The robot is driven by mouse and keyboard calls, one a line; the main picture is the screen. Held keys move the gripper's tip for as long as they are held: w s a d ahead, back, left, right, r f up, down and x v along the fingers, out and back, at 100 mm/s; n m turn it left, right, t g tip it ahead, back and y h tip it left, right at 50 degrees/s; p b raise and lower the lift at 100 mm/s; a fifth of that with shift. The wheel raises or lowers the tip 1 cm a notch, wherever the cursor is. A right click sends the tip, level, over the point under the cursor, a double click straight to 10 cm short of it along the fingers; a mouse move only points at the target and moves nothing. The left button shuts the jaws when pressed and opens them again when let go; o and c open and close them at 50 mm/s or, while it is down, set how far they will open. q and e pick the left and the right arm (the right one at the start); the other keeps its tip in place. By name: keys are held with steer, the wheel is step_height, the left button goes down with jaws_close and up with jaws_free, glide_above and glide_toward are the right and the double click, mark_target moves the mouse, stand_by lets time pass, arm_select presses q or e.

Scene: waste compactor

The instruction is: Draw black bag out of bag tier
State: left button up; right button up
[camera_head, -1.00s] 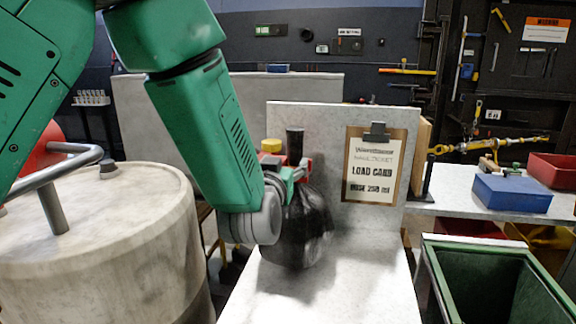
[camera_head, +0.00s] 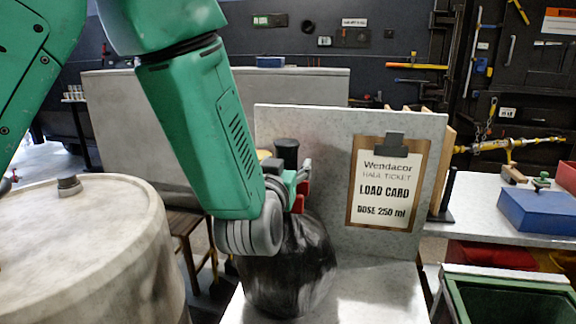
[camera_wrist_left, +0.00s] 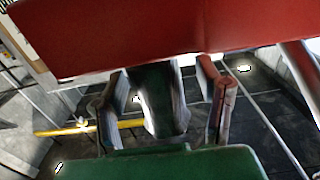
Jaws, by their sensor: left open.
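The black bag (camera_head: 305,270) sits on the pale stand top in front of the upright panel, its upper left behind my left arm. A dark cylindrical piece (camera_head: 287,152) rises above the bag, with a small yellow part beside it. A red part (camera_head: 299,199), perhaps of the bag tier, shows just above the bag. My left gripper (camera_head: 301,178) is open at the bag's top, mostly hidden by my wrist. In the left wrist view, the open gripper (camera_wrist_left: 163,105) has its fingers below a large red slab (camera_wrist_left: 120,35). I cannot tell whether it touches the bag.
A load card on a clipboard (camera_head: 384,183) hangs on the upright panel (camera_head: 330,122). A large pale drum (camera_head: 85,250) stands at left. A green bin (camera_head: 510,300) is at lower right. A blue box (camera_head: 538,210) sits on the right bench.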

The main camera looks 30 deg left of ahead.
arm_select(q)
steer(key=shift+d+r, duration=0.15)
jaws_close()
steer(key=shift+r, duration=0.1)
